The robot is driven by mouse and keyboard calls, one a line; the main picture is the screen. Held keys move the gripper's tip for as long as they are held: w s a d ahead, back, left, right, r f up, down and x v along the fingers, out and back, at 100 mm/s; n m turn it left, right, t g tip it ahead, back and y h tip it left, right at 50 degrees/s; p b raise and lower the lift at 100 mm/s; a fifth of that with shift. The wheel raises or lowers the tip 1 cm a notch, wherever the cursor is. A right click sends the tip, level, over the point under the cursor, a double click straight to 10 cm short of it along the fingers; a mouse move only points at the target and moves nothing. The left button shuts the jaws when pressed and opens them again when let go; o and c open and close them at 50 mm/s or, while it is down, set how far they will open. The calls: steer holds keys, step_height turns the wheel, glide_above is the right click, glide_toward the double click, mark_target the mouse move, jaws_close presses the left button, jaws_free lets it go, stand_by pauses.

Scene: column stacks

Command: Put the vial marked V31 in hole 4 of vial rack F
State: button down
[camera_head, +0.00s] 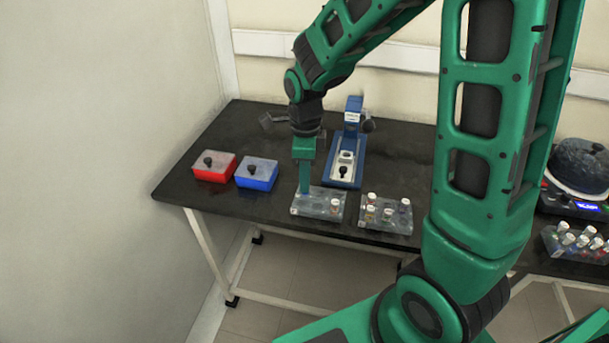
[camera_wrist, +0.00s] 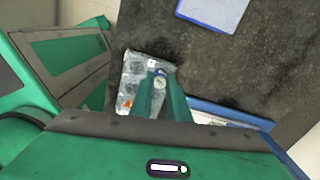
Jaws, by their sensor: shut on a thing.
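My gripper (camera_head: 304,190) points down over the left part of a clear vial rack (camera_head: 321,210) on the black bench. The clear rack also shows there (camera_wrist: 130,72), beneath and left of the fingers. The held vial's marking is unreadable, and I cannot tell whether its lower end is in a hole. Another vial (camera_head: 336,204) stands at the rack's right side. The fingers hide part of the rack, and its letter is not readable.
A second rack (camera_head: 399,224) with several vials stands close to the right. A blue device (camera_head: 344,165) stands behind. A blue box (camera_head: 256,174) and a red box (camera_head: 213,167) are to the left. Another vial rack (camera_head: 577,244) and a dark round apparatus (camera_head: 580,165) are at far right.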

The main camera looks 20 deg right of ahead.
steer(key=shift+f, duration=0.15)
steer(key=c, duration=1.3)
jaws_free()
steer(key=shift+r, duration=3.05)
steer(key=shift+d, duration=0.1)
steer(key=s+d+r+n, duration=0.4)
steer(key=s+d+n, duration=0.4)
steer(key=d, duration=0.4)
steer(key=s+d+n, duration=0.1)
steer(key=s+n, duration=0.2)
steer(key=s, duration=0.2)
steer(key=s+d+n, duration=0.2)
steer(key=s+n, duration=0.1)
steer(key=s, duration=0.2)
steer(key=s+d+r+n, duration=0.1)
steer(key=s+d+n, duration=0.1)
steer(key=s, duration=0.3)
steer(key=shift+s+d+n, duration=0.15)
steer(key=shift+d+n, duration=0.1)
steer(key=shift+n, duration=0.15)
